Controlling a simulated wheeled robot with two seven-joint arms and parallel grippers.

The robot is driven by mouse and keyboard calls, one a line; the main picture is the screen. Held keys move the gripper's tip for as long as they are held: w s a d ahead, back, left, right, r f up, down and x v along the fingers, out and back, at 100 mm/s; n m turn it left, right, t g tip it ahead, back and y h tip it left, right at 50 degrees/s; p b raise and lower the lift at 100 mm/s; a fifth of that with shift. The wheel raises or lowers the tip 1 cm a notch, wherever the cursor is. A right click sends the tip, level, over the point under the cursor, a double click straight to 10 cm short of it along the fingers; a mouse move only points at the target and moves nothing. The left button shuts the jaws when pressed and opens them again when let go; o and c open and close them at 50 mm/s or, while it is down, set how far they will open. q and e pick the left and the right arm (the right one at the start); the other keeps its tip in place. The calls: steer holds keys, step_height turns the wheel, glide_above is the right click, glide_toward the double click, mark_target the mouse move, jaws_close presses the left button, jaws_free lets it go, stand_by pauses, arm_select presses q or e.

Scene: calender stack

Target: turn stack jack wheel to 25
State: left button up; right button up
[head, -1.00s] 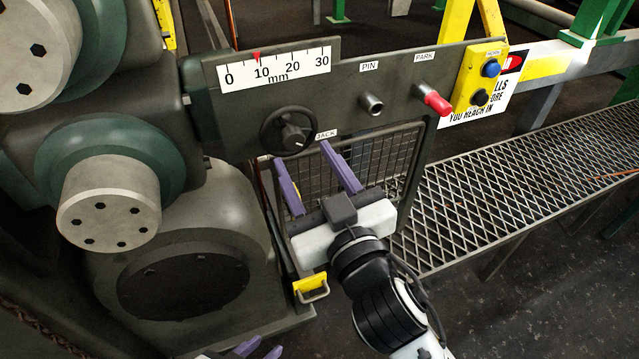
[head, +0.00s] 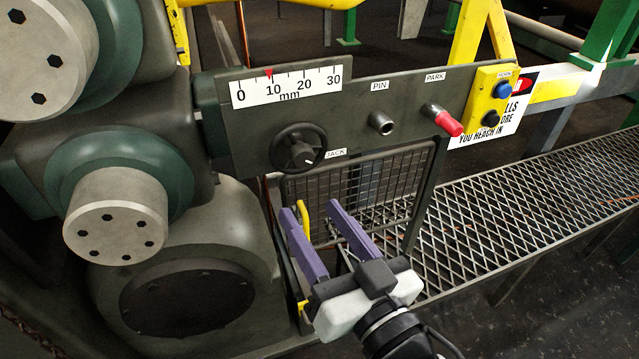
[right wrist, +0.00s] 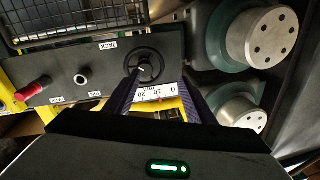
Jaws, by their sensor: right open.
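The black jack wheel (head: 299,149) with its hub knob sits on the grey panel, left of the JACK label (head: 336,153). Above it is the white mm scale (head: 288,86), marked 0 to 30. Its red pointer (head: 268,72) stands close to the 10 mark. My right gripper (head: 310,207) has purple fingers, spread apart and empty, below the wheel in the head view and not touching it. In the right wrist view the wheel (right wrist: 143,68) shows upside down beyond the fingertips (right wrist: 159,76), nearer the left finger. My left gripper is out of view.
Right of the wheel, a grey PIN socket (head: 381,123) and a red PARK handle (head: 447,122) stick out. A yellow horn box (head: 494,95) is at the panel's right end. Large rolls (head: 117,216) crowd the left. A mesh guard (head: 350,185) lies below the panel.

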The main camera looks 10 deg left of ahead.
steer(key=f+m+g+y, duration=0.1)
steer(key=f+m, duration=0.1)
steer(key=m, duration=0.1)
steer(key=m+t+y+b, duration=0.1)
steer(key=m+t+y, duration=0.15)
steer(key=m, duration=1.85)
glide_toward(305, 161)
steer(key=shift+g+y, duration=0.25)
steer(key=shift+g, duration=0.2)
steer(key=p+x, duration=0.1)
steer(key=x, duration=0.7)
steer(key=shift+w+d+r, duration=0.1)
steer(key=shift+w+r, duration=0.05)
steer(key=c, duration=1.1)
